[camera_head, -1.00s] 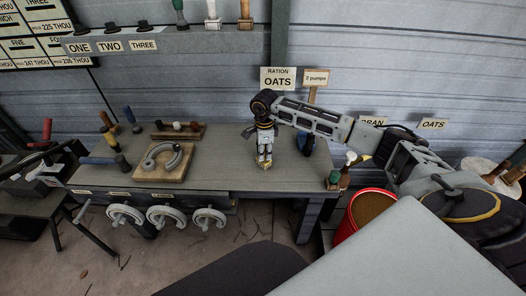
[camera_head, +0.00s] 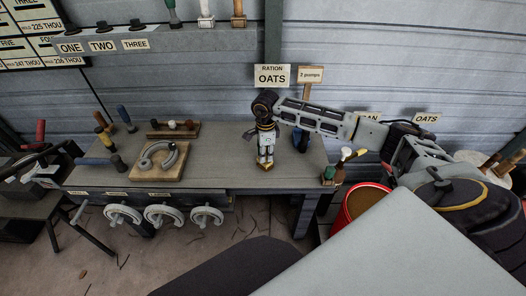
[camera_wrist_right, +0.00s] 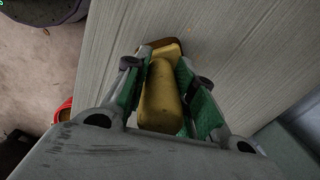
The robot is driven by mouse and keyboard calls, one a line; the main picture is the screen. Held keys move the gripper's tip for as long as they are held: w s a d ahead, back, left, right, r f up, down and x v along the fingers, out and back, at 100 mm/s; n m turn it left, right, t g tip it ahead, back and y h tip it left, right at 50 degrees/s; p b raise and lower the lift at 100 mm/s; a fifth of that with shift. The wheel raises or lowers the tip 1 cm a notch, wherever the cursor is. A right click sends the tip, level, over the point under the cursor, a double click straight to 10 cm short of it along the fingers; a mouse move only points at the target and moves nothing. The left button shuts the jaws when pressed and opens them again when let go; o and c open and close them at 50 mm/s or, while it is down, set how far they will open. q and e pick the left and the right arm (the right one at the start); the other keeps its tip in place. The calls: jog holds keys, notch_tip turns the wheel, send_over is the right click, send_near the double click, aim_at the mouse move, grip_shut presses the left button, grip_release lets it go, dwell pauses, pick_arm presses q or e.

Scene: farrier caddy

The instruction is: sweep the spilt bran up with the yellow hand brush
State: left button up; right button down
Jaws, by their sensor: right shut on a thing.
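The yellow hand brush (camera_wrist_right: 163,98) is between the green-padded fingers of my right gripper (camera_wrist_right: 168,85) in the right wrist view. The gripper is shut on its handle, and the brush's far end is over the grey bench top. In the head view my right gripper (camera_head: 265,158) points down over the right part of the bench, with a bit of yellow at its tip. I cannot tell whether the bristles touch the bench. A tiny orange speck lies on the bench in the wrist view; no clear patch of bran shows. My left gripper is not in view.
The bench (camera_head: 215,165) has a wooden board with a horseshoe (camera_head: 158,160) and several tools at its left. A blue object (camera_head: 301,140) stands behind the gripper. A small box with handles (camera_head: 333,174) is at the right corner. A red bucket (camera_head: 347,212) stands beyond the bench's right end.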

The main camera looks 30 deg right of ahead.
jog(key=shift+s, duration=0.2)
dwell(0.3)
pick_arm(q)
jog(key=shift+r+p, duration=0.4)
pick_arm(e)
jog(key=shift+s+d+r, duration=0.1)
jog(key=shift+s+d, duration=0.1)
jog(key=shift+s, duration=0.45)
jog(key=shift+s+d+r, duration=0.1)
jog(key=shift+s+d, duration=0.05)
jog(key=shift+s, duration=0.45)
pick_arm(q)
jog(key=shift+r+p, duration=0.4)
pick_arm(e)
jog(key=shift+r, duration=0.75)
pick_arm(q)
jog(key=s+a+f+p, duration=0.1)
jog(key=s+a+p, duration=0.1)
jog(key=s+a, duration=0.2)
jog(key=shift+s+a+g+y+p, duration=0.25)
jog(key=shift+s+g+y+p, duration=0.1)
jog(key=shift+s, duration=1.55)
pick_arm(e)
jog(key=shift+r, duration=2.5)
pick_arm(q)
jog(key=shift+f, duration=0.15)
